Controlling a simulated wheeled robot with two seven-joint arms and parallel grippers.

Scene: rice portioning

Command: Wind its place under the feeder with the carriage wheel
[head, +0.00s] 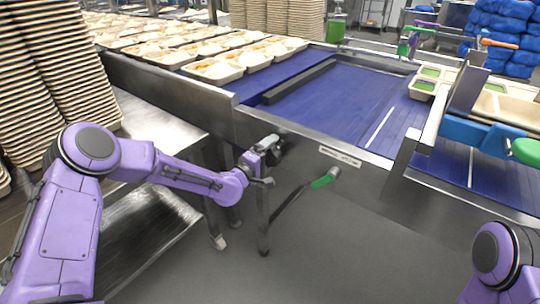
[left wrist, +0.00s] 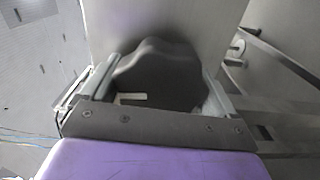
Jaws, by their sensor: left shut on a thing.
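My left gripper (head: 264,157) is at the front wall of the conveyor, in the middle of the head view. It is shut on a dark, lobed hand wheel (head: 272,146), which I take to be the carriage wheel. In the left wrist view the wheel (left wrist: 160,75) fills the space between the two fingers, against a pale metal wall. Its far side is hidden. Trays with green contents (head: 425,84) stand on the blue belt at the right, beside blue and metal machinery (head: 480,132). I cannot tell which part is the feeder. My right gripper is not in view.
A lever with a green grip (head: 322,181) sticks out from the wall right of my left gripper. Food trays (head: 213,70) fill the belt at the upper left. Tall tray stacks (head: 62,70) stand at the left. The middle blue belt (head: 350,100) is largely bare.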

